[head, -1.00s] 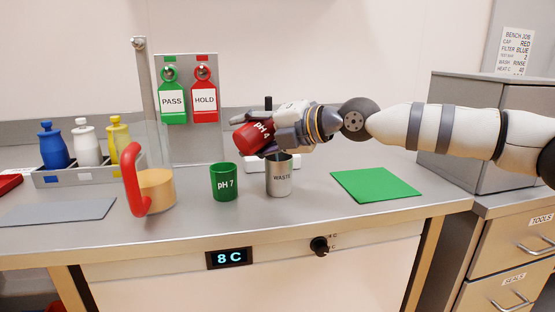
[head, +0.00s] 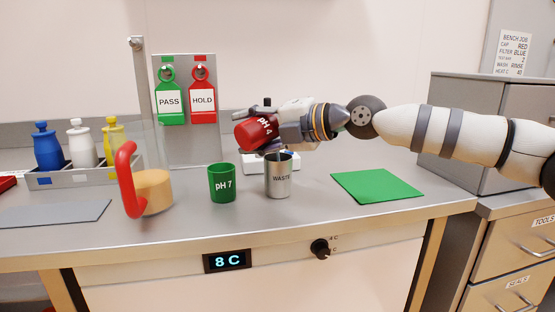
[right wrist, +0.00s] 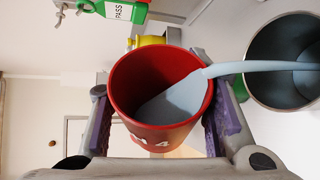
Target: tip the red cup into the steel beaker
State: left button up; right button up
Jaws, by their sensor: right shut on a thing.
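The red cup (head: 249,135), marked pH 4, is tilted on its side above and slightly left of the steel beaker. My right gripper (head: 277,130) is shut on the cup. In the right wrist view the cup (right wrist: 125,95) sits between the two fingers, and grey-blue liquid (right wrist: 172,105) lies inside it. A stream (right wrist: 250,67) of this liquid runs over the cup's rim into the beaker (right wrist: 262,85). My left gripper is not in view.
A green cup (head: 222,185) marked pH 7 stands just left of the beaker. A clear jug (head: 153,190) with a red handle is farther left. A green mat (head: 375,186) lies bare to the right. A bottle rack (head: 90,178) stands at the back left.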

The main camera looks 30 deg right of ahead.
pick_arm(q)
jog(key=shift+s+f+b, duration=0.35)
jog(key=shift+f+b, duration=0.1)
pick_arm(e)
jog(key=shift+w+d+r+m, duration=0.15)
jog(key=shift+d+m, duration=0.1)
jog(key=shift+m, duration=0.15)
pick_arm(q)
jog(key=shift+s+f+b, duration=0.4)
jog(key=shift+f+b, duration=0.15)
pick_arm(e)
jog(key=shift+d+r+m+y, duration=0.15)
jog(key=shift+r+m+y, duration=0.1)
jog(key=shift+m+y, duration=0.25)
